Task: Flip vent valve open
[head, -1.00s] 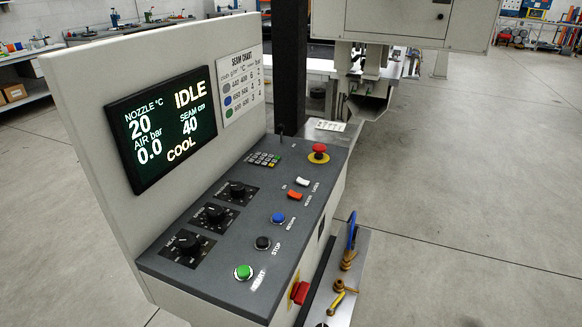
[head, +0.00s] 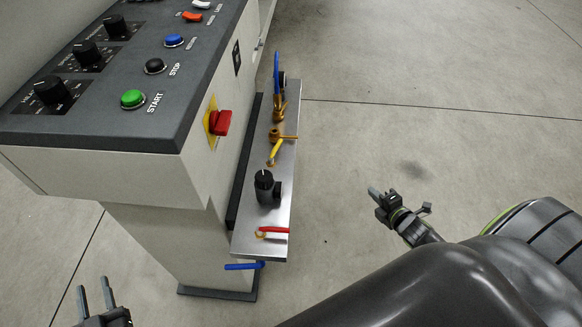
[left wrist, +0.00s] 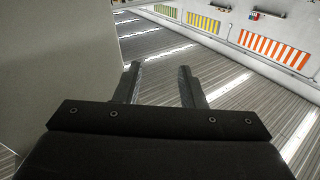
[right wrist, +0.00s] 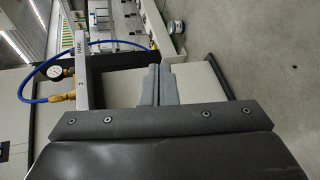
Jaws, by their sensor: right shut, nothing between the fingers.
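A metal side plate (head: 284,195) on the console carries several air fittings. They are a brass valve with a yellow lever (head: 274,152), a dark regulator knob (head: 265,185), a red lever (head: 273,231) near the front end, and a blue lever-like part (head: 243,267) below that end. No vent label is readable, so I cannot tell which is the vent valve. My right gripper (head: 373,191) is shut and empty, to the right of the plate and apart from it; it also shows in the right wrist view (right wrist: 158,82). My left gripper (head: 95,282) is open and empty, left of the console pedestal.
The console panel (head: 120,125) overhangs its pedestal, with a red switch (head: 221,122) on its side. A blue hose (head: 277,75) loops at the plate's far end; the right wrist view shows it beside a gauge (right wrist: 55,73). Open floor lies right of the plate.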

